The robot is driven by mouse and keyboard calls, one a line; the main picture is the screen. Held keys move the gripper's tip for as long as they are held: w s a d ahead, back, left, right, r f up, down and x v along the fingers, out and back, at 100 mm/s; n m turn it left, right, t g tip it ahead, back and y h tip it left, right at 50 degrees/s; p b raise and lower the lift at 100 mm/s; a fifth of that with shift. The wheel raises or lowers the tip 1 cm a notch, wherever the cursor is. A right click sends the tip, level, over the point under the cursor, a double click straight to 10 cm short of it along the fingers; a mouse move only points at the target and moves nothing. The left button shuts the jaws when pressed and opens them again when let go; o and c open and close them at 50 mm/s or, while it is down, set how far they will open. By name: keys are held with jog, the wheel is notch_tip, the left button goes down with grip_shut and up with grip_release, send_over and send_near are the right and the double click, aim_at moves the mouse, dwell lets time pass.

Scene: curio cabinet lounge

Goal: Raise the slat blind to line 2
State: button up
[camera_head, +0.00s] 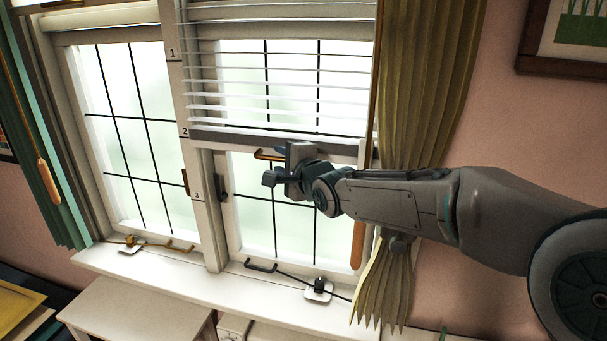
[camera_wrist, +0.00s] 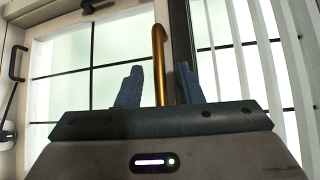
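The slat blind (camera_head: 270,88) hangs over the upper part of the right window; its slats also show at the right of the wrist view (camera_wrist: 275,60). Its grey bottom rail (camera_head: 225,136) is about level with the mark 2 (camera_head: 185,132) on the left post. A brass handle (camera_head: 266,155) shows just below the rail. My gripper (camera_head: 282,166) is at this handle. In the wrist view, the brass bar (camera_wrist: 159,60) stands between my two separated blue fingers (camera_wrist: 160,88), with a gap on the left and a narrower one on the right.
Marks 1 (camera_head: 172,53) and 3 (camera_head: 197,195) are on the same post. A cord with a wooden pull (camera_head: 357,245) and an olive curtain (camera_head: 425,90) hang at the right. Window latches (camera_head: 318,288) sit on the sill (camera_head: 195,275). A white table (camera_head: 135,310) stands below.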

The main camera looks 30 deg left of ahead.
jog(key=p+v, duration=0.2)
jog(key=v, duration=1)
jog(key=shift+p, duration=0.4)
